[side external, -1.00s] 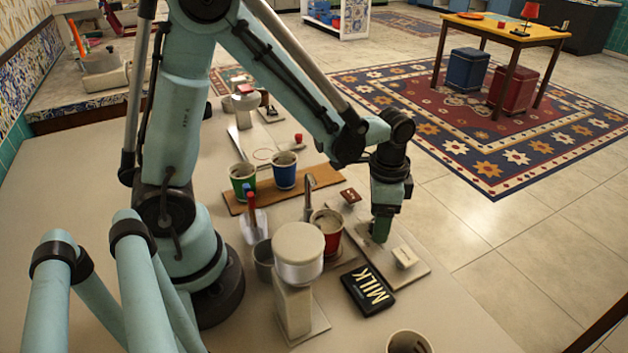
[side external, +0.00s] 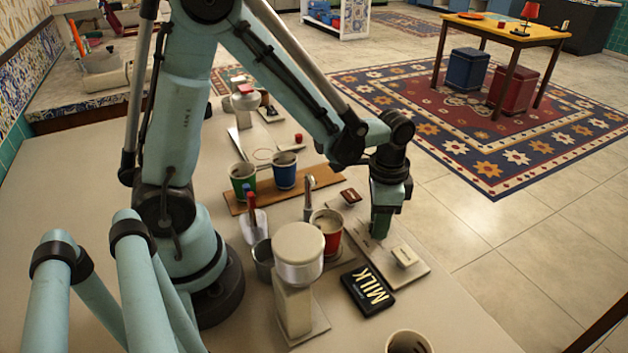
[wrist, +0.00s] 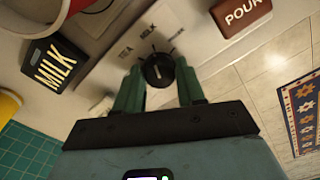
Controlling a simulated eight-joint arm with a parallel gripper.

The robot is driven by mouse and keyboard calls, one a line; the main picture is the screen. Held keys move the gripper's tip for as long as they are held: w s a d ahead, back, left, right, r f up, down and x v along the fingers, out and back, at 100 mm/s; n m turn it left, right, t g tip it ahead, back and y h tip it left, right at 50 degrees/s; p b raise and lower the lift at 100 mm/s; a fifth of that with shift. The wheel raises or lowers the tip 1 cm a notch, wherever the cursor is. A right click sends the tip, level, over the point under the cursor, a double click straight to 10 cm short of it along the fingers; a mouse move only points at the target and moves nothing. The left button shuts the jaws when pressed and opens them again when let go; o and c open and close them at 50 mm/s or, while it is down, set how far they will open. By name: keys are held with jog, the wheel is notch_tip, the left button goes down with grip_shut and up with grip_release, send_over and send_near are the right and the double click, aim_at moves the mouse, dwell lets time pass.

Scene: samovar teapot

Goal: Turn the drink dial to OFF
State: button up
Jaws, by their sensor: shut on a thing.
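The drink dial (wrist: 158,70) is a round dark knob on a pale panel (wrist: 105,68), seen in the wrist view. Labels reading TEA and MILK sit around it; a further mark to the right is too small to read. A pale mark shows on the knob's face, but its exact setting is unclear. My gripper (wrist: 159,84) is shut on the dial, with one green finger on each side. In the side view my gripper (side external: 380,230) points down at the panel and hides the dial.
A black MILK card (side external: 368,290) lies beside the panel, and a brown POUR button (wrist: 240,14) is near it. A red cup (side external: 328,232) stands under the tap, left of my gripper. The samovar-like dispenser (side external: 298,255) stands in front.

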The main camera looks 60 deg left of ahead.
jog(key=shift+n, duration=0.3)
jog(key=n, duration=0.4)
jog(key=shift+n, duration=0.4)
jog(key=n, duration=1)
jog(key=shift+n, duration=2.1)
jog(key=o, duration=1)
jog(key=shift+o, duration=0.2)
